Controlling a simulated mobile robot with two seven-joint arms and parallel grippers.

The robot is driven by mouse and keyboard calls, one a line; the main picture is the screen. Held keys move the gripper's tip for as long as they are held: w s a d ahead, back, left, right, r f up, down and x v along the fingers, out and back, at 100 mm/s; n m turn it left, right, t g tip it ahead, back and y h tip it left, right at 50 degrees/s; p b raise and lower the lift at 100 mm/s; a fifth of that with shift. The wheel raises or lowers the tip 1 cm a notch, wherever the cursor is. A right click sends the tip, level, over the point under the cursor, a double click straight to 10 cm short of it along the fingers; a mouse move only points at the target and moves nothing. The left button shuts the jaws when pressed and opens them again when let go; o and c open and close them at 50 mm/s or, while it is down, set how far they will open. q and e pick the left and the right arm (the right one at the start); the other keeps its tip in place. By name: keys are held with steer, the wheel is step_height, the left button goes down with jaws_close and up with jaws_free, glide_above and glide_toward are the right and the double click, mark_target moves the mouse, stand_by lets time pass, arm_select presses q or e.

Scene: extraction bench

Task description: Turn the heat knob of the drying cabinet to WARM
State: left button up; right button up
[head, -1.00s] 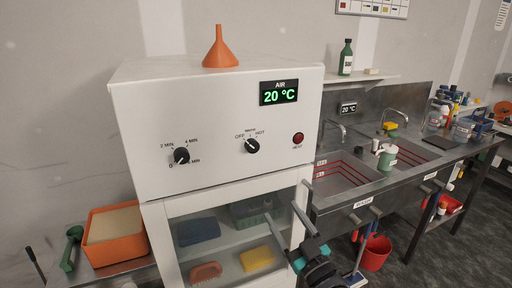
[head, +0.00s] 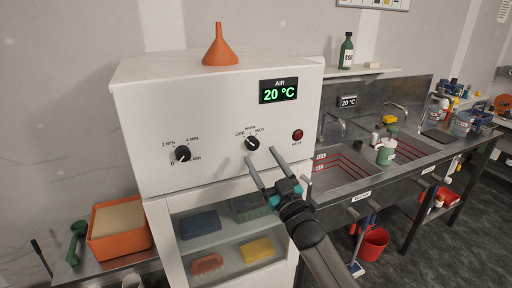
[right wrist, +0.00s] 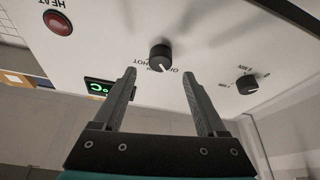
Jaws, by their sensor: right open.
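The drying cabinet (head: 140,120) is a white box with a glass-fronted lower part. Its heat knob (head: 252,143) is black, with OFF, WARM and HOT printed around it; its white mark appears to point towards OFF. The knob also shows in the right wrist view (right wrist: 160,57), upside down, just beyond the fingertips. My right gripper (head: 261,155) is open and empty, its fingers pointing up at the panel just below the knob, one finger towards each side. In the right wrist view the fingers (right wrist: 159,80) are apart with nothing between them. My left gripper is not in view.
A timer knob (head: 182,153) sits left on the panel and a red HEAT lamp (head: 298,135) right. The display (head: 279,91) reads 20 °C. An orange funnel (head: 220,48) stands on top. Sinks (head: 345,170) lie right, an orange tub (head: 120,252) left.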

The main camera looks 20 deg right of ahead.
mark_target(254, 145)
steer(key=shift+x, duration=2.2)
jaws_close()
